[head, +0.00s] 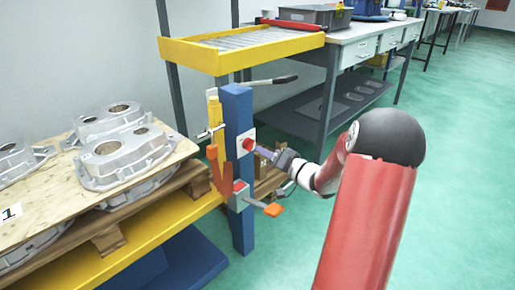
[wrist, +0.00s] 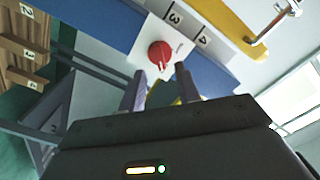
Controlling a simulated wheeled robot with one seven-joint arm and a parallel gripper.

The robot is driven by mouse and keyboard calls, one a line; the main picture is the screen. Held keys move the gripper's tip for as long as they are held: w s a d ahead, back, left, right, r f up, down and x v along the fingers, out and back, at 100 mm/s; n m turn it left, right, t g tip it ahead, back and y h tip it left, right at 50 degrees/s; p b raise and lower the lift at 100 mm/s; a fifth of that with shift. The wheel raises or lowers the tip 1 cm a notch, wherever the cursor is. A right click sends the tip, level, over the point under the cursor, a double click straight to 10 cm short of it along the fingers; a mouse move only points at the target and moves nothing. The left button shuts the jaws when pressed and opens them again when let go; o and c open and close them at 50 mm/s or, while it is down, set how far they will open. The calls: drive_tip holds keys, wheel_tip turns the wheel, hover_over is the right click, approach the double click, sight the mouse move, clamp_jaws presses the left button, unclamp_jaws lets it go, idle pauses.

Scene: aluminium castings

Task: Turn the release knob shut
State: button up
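The release knob (head: 247,144) is a round red knob on a white plate on the blue post (head: 241,220). In the wrist view the red knob (wrist: 159,53) sits on its white plate (wrist: 178,42), which carries the labels 3 and 4. A pale mark on the knob points toward the bottom of the picture. My gripper (head: 262,152) reaches toward the knob from the right. In the wrist view my gripper (wrist: 160,72) is open, its two fingers spread below the knob's left and right sides. The fingers look short of the knob; contact cannot be told.
An orange-tipped pedal or lever (head: 274,209) sticks out below the knob. A yellow tray (head: 240,48) overhangs the post. Aluminium castings (head: 127,155) lie on a wooden board to the left. A workbench (head: 365,35) stands behind; green floor at right is clear.

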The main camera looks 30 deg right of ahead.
sight(253, 146)
drive_tip(key=shift+x, duration=2.15)
clamp_jaws()
